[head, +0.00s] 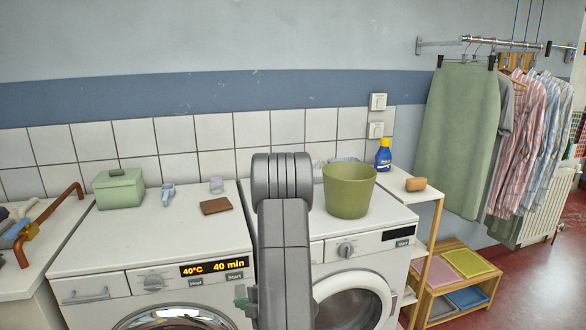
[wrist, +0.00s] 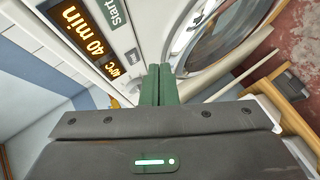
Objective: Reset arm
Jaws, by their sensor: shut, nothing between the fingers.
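My gripper (wrist: 158,72) shows in the wrist view with its two green fingers pressed together and nothing between them. It is in front of the washing machines, near the lit panel (wrist: 80,30) that reads 40 min, and a round door (wrist: 215,30) is beyond it. In the head view my grey arm rises in the middle, in front of the gap between the two machines. Only a small green part of my gripper shows there, at the arm's left side; the rest is hidden.
The right machine (head: 385,222) carries a green bucket (head: 349,190). A wooden shelf (head: 432,235) stands to its right, with clothes on a rail (head: 500,42) beyond. Red floor is clear at right.

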